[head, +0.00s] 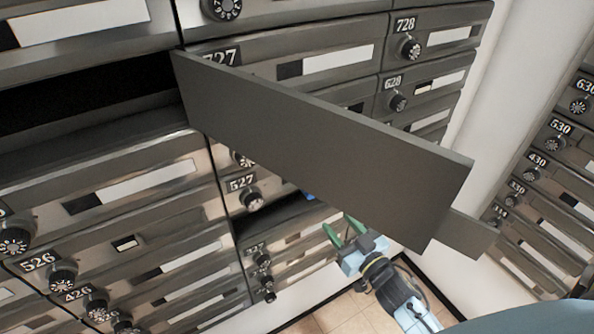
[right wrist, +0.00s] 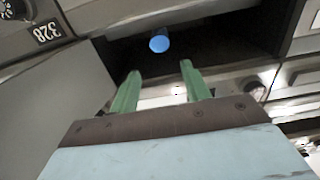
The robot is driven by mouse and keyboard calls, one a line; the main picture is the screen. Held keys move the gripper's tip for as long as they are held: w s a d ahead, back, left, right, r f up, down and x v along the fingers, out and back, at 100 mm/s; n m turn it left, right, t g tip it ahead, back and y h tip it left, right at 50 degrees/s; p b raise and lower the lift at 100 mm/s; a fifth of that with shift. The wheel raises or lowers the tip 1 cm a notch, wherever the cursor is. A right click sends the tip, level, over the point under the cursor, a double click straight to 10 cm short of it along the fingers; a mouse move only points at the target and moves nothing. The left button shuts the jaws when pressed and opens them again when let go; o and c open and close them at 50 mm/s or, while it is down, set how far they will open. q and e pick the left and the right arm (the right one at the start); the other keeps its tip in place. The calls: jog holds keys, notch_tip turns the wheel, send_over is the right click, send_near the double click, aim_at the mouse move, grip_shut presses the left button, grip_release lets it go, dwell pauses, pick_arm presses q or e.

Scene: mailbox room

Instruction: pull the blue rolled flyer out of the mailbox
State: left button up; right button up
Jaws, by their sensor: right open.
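The blue rolled flyer (right wrist: 159,41) shows its round end inside the dark open mailbox (right wrist: 215,28) in the right wrist view. In the head view only a small blue bit of the flyer (head: 309,196) shows below a large open door. My right gripper (right wrist: 160,69) has two green fingers, open and empty, pointing at the compartment. The flyer's end lies ahead of the gap between the fingertips, apart from them. In the head view my right gripper (head: 345,230) is in front of the open mailbox (head: 262,213). My left gripper is not in view.
A large open mailbox door (head: 320,140) juts out above my right gripper and hides part of the compartment. A second open door panel (head: 466,235) sticks out behind it on the right. Closed mailboxes with dials surround the opening. Another dark open compartment (head: 90,90) is at upper left.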

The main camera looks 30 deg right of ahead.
aim_at(312, 198)
jog(key=shift+w+a+f+b, duration=0.15)
jog(key=shift+w+b, duration=0.4)
jog(key=shift+w, duration=1.55)
jog(key=shift+w+a+r+b, duration=0.15)
jog(key=shift+w+b, duration=0.35)
jog(key=shift+w, duration=1.6)
jog(key=shift+w+a+f+b, duration=0.15)
jog(key=shift+w+b, duration=0.4)
jog(key=shift+w, duration=1.55)
jog(key=shift+c, duration=0.2)
jog(key=c, duration=0.7)
jog(key=shift+c, duration=0.2)
jog(key=shift+r+p, duration=0.4)
jog(key=shift+s+p, duration=0.3)
jog(key=shift+s, duration=0.2)
jog(key=s+d+p, duration=0.1)
jog(key=s+p, duration=0.5)
jog(key=s, duration=1.3)
jog(key=shift+d, duration=0.25)
